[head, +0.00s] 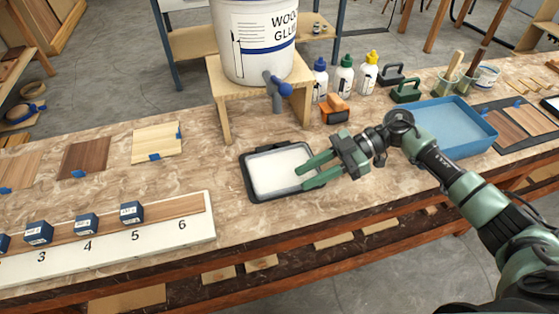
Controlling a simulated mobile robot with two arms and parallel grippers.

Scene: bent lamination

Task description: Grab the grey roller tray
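The grey roller tray (247,184) lies flat on the bench, dark-rimmed with a white, glue-like fill inside. It sits in front of the small wooden stand. My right gripper (302,179) comes in from the right, with its two green fingers apart. The fingers reach over the tray's right side and hide part of that rim. I cannot tell whether they touch the tray. My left gripper is not in view.
A white wood glue bucket (251,40) with a tap stands on a wooden stand (229,92) behind the tray. An orange-and-black tool (335,110) and several bottles stand behind my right gripper. A blue tray (450,125) lies to the right. A numbered white board (200,235) lies front left.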

